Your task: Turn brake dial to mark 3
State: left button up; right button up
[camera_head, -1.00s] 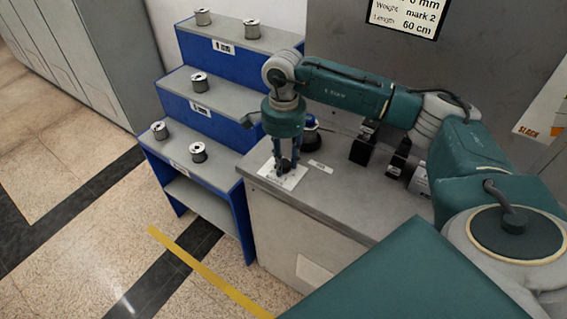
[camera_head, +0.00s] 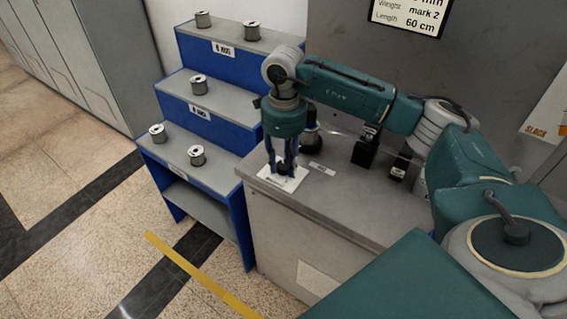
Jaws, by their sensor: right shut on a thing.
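The brake dial is a small dark knob (camera_head: 283,170) on a white plate (camera_head: 290,183) at the left front corner of the grey bench top. My right gripper (camera_head: 282,166) points straight down over the plate and is shut on the knob, which its fingers partly hide. The marks on the plate are too small to read. A sign (camera_head: 410,14) on the grey panel behind shows "mark 2" and "60 cm"; its top is cut off. My left gripper is not in view.
A blue stepped rack (camera_head: 222,125) with several metal spools stands left of the bench (camera_head: 345,190). A dark round-based object (camera_head: 310,138) stands close behind my gripper. Black blocks (camera_head: 364,150) stand further right. A yellow floor line (camera_head: 200,275) runs in front.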

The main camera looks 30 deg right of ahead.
aim_at(285, 165)
jog(key=m, duration=0.4)
jog(key=shift+w+d+r+m, duration=0.1)
jog(key=shift+d+m, duration=0.05)
jog(key=shift+m, duration=2.65)
jog(key=o, duration=1.2)
jog(key=shift+c, duration=0.2)
notch_tip(285, 165, up, 12)
jog(key=shift+s, duration=0.2)
